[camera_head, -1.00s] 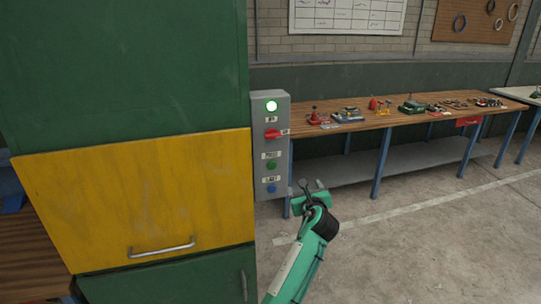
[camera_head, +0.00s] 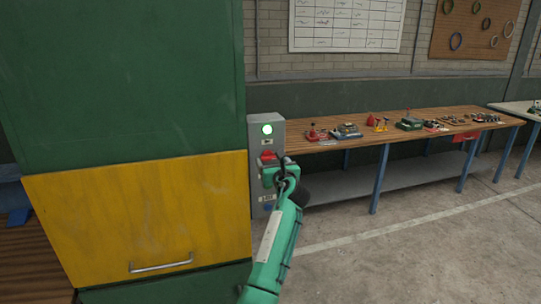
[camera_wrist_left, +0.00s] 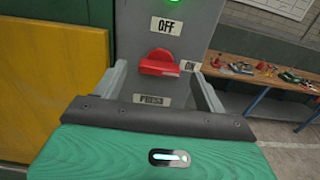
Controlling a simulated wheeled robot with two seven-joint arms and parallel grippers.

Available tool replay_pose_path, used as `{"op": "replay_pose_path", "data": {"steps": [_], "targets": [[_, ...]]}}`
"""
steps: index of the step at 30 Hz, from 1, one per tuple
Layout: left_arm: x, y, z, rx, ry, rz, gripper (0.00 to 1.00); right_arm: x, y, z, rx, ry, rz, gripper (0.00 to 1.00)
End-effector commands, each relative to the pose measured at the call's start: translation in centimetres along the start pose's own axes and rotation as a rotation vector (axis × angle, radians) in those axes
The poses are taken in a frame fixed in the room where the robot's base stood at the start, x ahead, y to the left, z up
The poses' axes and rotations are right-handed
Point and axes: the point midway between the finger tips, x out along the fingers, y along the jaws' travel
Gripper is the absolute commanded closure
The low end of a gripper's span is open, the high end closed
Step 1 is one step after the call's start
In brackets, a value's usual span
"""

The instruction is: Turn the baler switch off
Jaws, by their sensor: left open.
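The grey control box (camera_head: 253,133) is on the side of the green and yellow baler (camera_head: 140,210). Its green lamp (camera_head: 267,129) is lit. The red switch (camera_head: 268,156) is partly hidden by my left gripper (camera_head: 272,170) in the head view. In the left wrist view the red switch (camera_wrist_left: 158,63) sits between the two open fingers, below the OFF label (camera_wrist_left: 166,26), with its handle pointing right toward the ON label (camera_wrist_left: 190,66). My left gripper (camera_wrist_left: 160,90) is open and close to the box; contact with the switch cannot be told. My right gripper is not in view.
A long wooden workbench (camera_head: 350,133) with blue legs and several small tools stands to the right of the baler. The concrete floor (camera_head: 400,255) in front of it is clear. The yellow door has a metal handle (camera_head: 160,263).

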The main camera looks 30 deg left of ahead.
Motion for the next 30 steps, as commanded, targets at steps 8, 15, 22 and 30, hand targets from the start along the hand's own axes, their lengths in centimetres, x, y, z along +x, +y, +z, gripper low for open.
{"op": "replay_pose_path", "data": {"steps": [8,15,22,30], "targets": [[2.5,0.0,0.1,0.0,-0.001,0.0,0.27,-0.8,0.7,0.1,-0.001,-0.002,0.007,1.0],[2.7,0.0,0.0,-0.001,-0.001,0.0,0.27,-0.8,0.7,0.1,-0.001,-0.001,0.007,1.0],[2.7,0.0,0.0,-0.001,-0.001,0.0,0.55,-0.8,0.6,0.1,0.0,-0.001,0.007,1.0],[2.6,0.0,0.0,-0.006,-0.001,0.0,0.72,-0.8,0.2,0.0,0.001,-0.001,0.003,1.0]]}}
